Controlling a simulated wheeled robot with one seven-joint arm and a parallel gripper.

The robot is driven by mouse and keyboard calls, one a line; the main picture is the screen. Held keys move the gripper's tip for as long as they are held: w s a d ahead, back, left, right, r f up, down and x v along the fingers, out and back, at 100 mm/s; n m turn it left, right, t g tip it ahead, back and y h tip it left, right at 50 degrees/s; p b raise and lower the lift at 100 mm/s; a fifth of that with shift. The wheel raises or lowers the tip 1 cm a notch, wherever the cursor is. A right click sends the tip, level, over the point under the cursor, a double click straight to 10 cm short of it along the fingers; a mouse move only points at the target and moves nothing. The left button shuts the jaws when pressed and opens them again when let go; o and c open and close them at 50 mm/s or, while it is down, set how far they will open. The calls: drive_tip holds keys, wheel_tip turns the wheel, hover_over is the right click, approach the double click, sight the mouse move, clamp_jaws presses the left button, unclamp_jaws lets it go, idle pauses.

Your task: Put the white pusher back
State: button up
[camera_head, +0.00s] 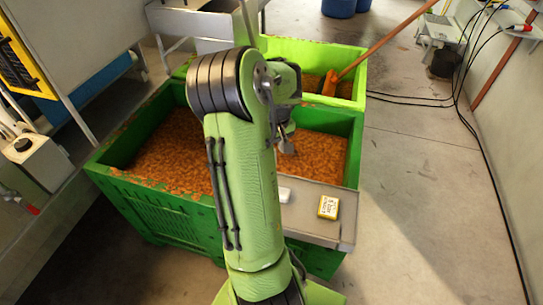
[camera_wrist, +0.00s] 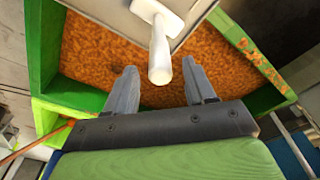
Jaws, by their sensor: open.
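The white pusher (camera_wrist: 160,45) lies on a grey metal shelf (camera_wrist: 118,13), its round handle reaching over the shelf edge toward my gripper in the wrist view. In the head view only a white part of the pusher (camera_head: 284,194) shows beside my arm, on the shelf (camera_head: 310,224). My gripper (camera_wrist: 159,68) is open, and the handle's end appears between its two fingertips. I see no contact, and cannot tell whether the handle is at fingertip depth. In the head view my gripper (camera_head: 287,145) is partly hidden by my arm, over the crate.
A green crate (camera_head: 190,213) of orange bits stands under my arm, with the shelf at its near right corner. A yellow-edged box (camera_head: 328,207) sits on the shelf. A second green crate (camera_head: 357,92) holds a long-handled tool (camera_head: 372,52).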

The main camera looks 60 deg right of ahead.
drive_tip(key=r, duration=0.6)
drive_tip(key=shift+s+a+r+p, duration=0.2)
drive_tip(key=shift+s+a+p, duration=0.05)
drive_tip(key=shift+s+p, duration=0.15)
drive_tip(key=w+a+r+n+t, duration=0.1)
drive_tip(key=w+a+r, duration=0.2)
drive_tip(key=a, duration=0.4)
drive_tip(key=w+a+r+n+t, duration=0.1)
drive_tip(key=w+a+r, duration=0.2)
drive_tip(key=a, duration=0.5)
drive_tip(key=w+a+r+n+t, duration=0.1)
drive_tip(key=w+a+r+n, duration=0.15)
drive_tip(key=a, duration=0.45)
drive_tip(key=s+a+n, duration=0.1)
drive_tip(key=s+a, duration=0.3)
drive_tip(key=a, duration=0.3)
drive_tip(key=s+a+n+t, duration=0.1)
drive_tip(key=s+a, duration=0.2)
drive_tip(key=a, duration=0.3)
drive_tip(key=shift+s+a+r+n+y, duration=0.25)
drive_tip(key=shift+s+a+n+y, duration=0.1)
drive_tip(key=shift+y, duration=0.05)
